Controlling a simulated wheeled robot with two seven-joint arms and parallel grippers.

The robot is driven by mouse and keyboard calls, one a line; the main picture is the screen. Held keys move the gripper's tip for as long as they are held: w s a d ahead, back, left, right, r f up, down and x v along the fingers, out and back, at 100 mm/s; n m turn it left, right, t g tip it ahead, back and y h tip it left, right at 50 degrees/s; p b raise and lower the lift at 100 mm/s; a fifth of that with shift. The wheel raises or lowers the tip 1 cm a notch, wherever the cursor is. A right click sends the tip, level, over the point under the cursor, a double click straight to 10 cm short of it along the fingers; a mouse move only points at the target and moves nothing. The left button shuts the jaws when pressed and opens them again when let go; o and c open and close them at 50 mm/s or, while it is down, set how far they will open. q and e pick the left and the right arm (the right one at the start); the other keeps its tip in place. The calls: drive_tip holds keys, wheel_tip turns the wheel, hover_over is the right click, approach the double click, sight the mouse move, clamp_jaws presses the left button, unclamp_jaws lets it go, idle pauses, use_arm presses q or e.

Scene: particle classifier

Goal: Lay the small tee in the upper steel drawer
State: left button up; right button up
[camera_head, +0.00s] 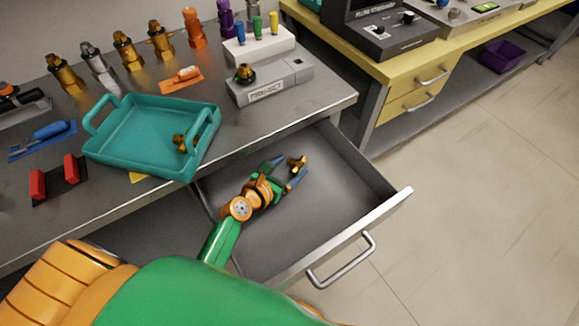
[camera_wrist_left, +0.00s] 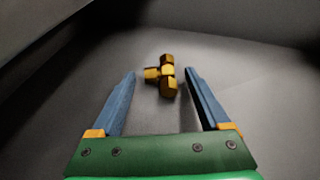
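The small brass tee (camera_head: 297,163) is inside the open steel drawer (camera_head: 330,220), near its back. In the left wrist view the tee (camera_wrist_left: 167,76) appears to lie on the drawer floor at the fingertips, with a gap to each blue finger. My left gripper (camera_head: 289,170) is inside the drawer, open and holding nothing; its spread fingers also show in the left wrist view (camera_wrist_left: 161,72). The tee is between and slightly beyond the fingertips. My right gripper is not in view.
A teal tray (camera_head: 135,165) on the steel bench holds another small brass fitting (camera_head: 181,142). Several fittings stand along the bench's back. A grey device (camera_head: 270,85) is above the drawer. The drawer front has a handle (camera_head: 342,262). The drawer floor around the gripper is clear.

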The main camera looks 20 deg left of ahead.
use_arm(q)
drive_tip(key=shift+s+r, duration=0.15)
drive_tip(key=shift+r, duration=0.1)
drive_tip(key=p+v, duration=0.2)
drive_tip(key=v, duration=0.9)
drive_tip(key=shift+s+a+r, duration=0.1)
drive_tip(key=shift+s+r, duration=0.1)
drive_tip(key=shift+s, duration=0.05)
